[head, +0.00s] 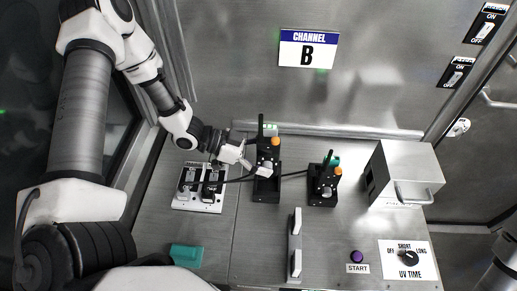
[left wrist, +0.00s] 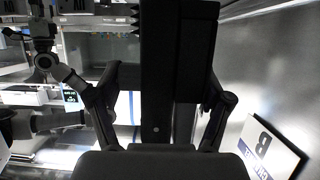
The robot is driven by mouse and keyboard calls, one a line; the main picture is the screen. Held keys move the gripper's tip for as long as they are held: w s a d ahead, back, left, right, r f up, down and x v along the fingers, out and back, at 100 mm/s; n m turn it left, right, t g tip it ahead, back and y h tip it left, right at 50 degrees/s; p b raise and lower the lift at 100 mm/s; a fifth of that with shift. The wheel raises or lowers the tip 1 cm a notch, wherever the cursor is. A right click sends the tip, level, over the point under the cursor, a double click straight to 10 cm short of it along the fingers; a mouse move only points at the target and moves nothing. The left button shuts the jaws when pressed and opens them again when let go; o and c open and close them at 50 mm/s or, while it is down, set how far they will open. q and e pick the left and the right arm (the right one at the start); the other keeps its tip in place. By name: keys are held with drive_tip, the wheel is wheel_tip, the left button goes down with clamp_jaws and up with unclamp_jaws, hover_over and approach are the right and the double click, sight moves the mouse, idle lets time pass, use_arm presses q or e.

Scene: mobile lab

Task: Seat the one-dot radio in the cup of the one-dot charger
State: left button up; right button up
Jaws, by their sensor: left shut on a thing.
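My left gripper (head: 262,168) is shut on a black radio (head: 268,153) with an antenna and an orange knob. The radio stands upright over or in the left black charger (head: 266,192); the gripper hides where they meet, so I cannot tell if it is seated. In the left wrist view the radio's dark body (left wrist: 175,75) fills the space between the fingers. A second black radio (head: 321,173) with an orange knob stands at the right charger (head: 322,199). The dot marks are too small to read. My right gripper does not show in the head view.
A switch panel (head: 181,204) with cables is left of the chargers. A teal block (head: 186,256), an upright metal handle (head: 295,245), a purple start button (head: 356,256), a UV time dial (head: 408,258) and a metal box (head: 408,172) share the bench. A channel B sign (head: 308,48) hangs behind.

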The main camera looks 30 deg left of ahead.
use_arm(q)
drive_tip(key=shift+s+d+r, duration=0.15)
drive_tip(key=shift+d+r, duration=0.05)
drive_tip(key=shift+d, duration=0.2)
drive_tip(key=shift+a+p, duration=0.2)
drive_tip(key=shift+p, duration=0.2)
wheel_tip(320, 180, down, 5)
drive_tip(key=b, duration=0.4)
drive_tip(key=shift+f+b, duration=0.45)
drive_tip(key=shift+f, duration=0.1)
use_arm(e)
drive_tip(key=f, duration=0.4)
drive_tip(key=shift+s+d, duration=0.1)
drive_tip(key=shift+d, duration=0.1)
use_arm(q)
drive_tip(key=shift+r, duration=0.1)
drive_tip(key=shift+p, duration=0.5)
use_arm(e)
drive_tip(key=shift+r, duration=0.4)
use_arm(q)
drive_tip(key=shift+f, duration=0.2)
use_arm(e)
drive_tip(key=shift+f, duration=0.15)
use_arm(q)
drive_tip(key=shift+f+b, duration=0.35)
drive_tip(key=shift+b, duration=0.05)
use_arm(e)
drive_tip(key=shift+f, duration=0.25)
